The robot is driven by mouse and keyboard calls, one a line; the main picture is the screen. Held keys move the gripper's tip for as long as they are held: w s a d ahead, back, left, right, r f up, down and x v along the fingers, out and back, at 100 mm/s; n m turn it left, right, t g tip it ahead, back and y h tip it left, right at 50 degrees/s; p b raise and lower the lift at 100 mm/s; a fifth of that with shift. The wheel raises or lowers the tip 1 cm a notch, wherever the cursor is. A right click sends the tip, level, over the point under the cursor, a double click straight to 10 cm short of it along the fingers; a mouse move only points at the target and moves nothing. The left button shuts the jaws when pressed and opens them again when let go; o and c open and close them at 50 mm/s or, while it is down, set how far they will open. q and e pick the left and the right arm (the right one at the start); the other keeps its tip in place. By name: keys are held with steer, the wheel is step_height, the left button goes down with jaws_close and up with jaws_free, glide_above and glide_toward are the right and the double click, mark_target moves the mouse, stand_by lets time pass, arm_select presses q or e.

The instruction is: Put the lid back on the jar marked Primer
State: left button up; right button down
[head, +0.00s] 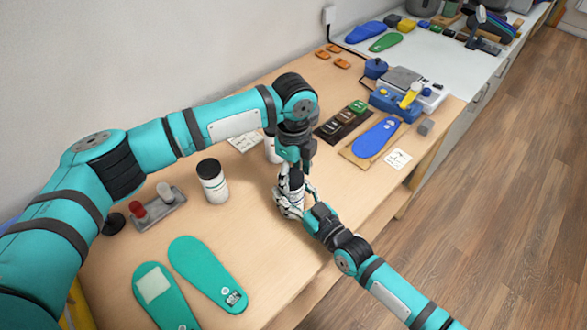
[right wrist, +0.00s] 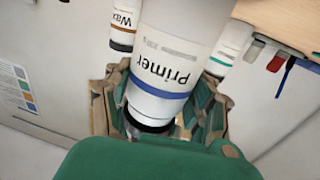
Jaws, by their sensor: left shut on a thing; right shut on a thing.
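The Primer jar (right wrist: 165,60) is white with a blue band, and its lettering appears upside down in the right wrist view. My right gripper (head: 291,205) is shut around it, with fingers on both sides in the right wrist view (right wrist: 158,112). My left gripper (head: 293,168) points down just above the jar and is shut on a dark piece that looks like the lid (head: 296,180). A black part (right wrist: 150,127) shows at the jar's lid end. The fingers hide the joint, so I cannot tell whether lid and jar touch.
A white jar with a black lid (head: 212,181) stands left of the grippers, and another (head: 272,148) is partly behind my left arm. Green insoles (head: 207,273) lie in front. A blue insole (head: 377,138) and small tray (head: 341,122) are farther right. The table's front edge is close.

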arm_select(q)
steer(key=shift+f, duration=0.65)
stand_by(0.5)
steer(key=m, duration=0.5)
steer(key=shift+a, duration=0.1)
steer(key=m, duration=0.4)
steer(key=shift+s+a+m, duration=0.1)
steer(key=shift+m, duration=0.2)
steer(key=m, duration=0.6)
steer(key=shift+a+m, duration=0.2)
steer(key=shift+m, duration=0.2)
steer(key=m, duration=0.4)
steer(key=shift+w+r, duration=0.1)
steer(key=shift+w, duration=0.1)
steer(key=shift+m, duration=1.2)
steer(key=o, duration=0.7)
steer(key=shift+a, duration=0.1)
